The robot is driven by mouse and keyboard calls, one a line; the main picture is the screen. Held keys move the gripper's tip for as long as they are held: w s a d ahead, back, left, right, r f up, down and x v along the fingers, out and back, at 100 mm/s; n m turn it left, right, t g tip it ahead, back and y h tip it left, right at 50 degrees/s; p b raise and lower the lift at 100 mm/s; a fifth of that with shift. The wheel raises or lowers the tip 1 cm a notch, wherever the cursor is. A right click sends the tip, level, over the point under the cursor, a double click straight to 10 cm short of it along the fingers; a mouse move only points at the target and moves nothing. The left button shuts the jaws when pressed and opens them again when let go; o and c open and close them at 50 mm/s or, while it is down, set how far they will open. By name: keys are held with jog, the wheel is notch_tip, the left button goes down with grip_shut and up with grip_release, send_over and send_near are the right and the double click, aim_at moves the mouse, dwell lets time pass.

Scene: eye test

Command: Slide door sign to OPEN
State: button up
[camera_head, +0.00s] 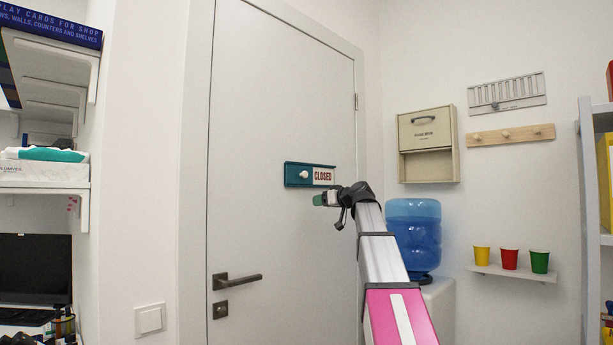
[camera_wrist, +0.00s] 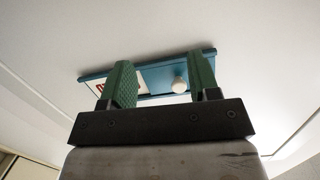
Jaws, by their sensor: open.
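The door sign (camera_head: 310,175) is a teal plate fixed on the white door. In the head view its right half reads CLOSED on a white panel, and a round cream knob (camera_head: 304,174) sits left of the word. In the wrist view the sign (camera_wrist: 150,75) lies beyond the fingers, and the knob (camera_wrist: 179,85) shows between the two green fingers, nearer the right one. My gripper (camera_wrist: 163,82) is open and empty. In the head view my gripper (camera_head: 320,199) is just below the sign. The left finger hides part of the lettering.
The door (camera_head: 265,120) has a dark handle (camera_head: 236,281) low on its left. Right of the door are a blue water bottle (camera_head: 413,225), a wall box (camera_head: 428,145), a peg rail (camera_head: 511,135) and cups on a small shelf (camera_head: 515,273). The door around the sign is clear.

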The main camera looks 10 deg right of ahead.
jog(key=n+t+y, duration=0.1)
send_near(306, 174)
jog(key=x, duration=0.9)
jog(key=shift+w+a+r, duration=0.1)
jog(key=shift+w+a, duration=0.1)
jog(key=shift+w, duration=0.1)
grip_shut()
jog(key=w+d, duration=0.3)
jog(key=d, duration=0.1)
jog(key=w+d, duration=0.3)
jog(key=d, duration=0.1)
jog(key=w+d, duration=0.3)
jog(key=d, duration=0.1)
jog(key=shift+d, duration=0.15)
grip_release()
jog(key=shift+d, duration=0.1)
